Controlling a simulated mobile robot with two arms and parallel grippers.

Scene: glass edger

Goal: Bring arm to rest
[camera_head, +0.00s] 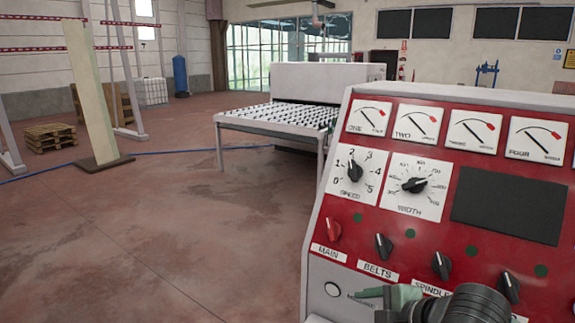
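My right gripper (378,300) shows at the bottom edge, in front of the lower part of a red control panel (410,240). My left gripper is not in view.
The panel carries a speed knob (355,170), a width knob (414,186), a red main switch (334,229) and several black switches. A roller table (270,124) stands behind it. A leaning board (92,95) and pallets (48,137) stand at left. The floor (160,235) left of the panel is clear.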

